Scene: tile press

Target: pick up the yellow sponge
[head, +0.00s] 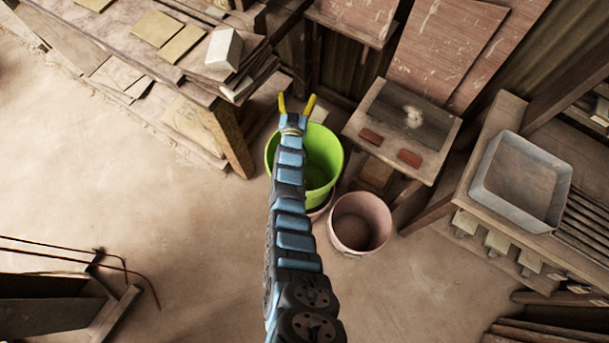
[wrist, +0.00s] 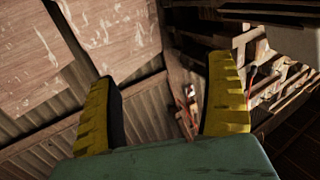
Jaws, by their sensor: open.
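I cannot make out a yellow sponge for certain in either view. My gripper (head: 296,101) has two yellow fingers that stand apart with nothing between them. In the head view it is just above the rim of a green bucket (head: 322,160), between a cluttered bench on the left and a small wooden stand on the right. In the wrist view the yellow fingers of my gripper (wrist: 163,78) frame only background boards and corrugated wall. My own arm covers part of the green bucket.
The bench (head: 117,42) holds flat yellowish tiles (head: 154,28) and a pale block (head: 224,50). The stand (head: 440,134) bears two reddish blocks (head: 371,137). A pinkish bucket (head: 360,222) is on the floor. A grey tray (head: 520,180) lies at right.

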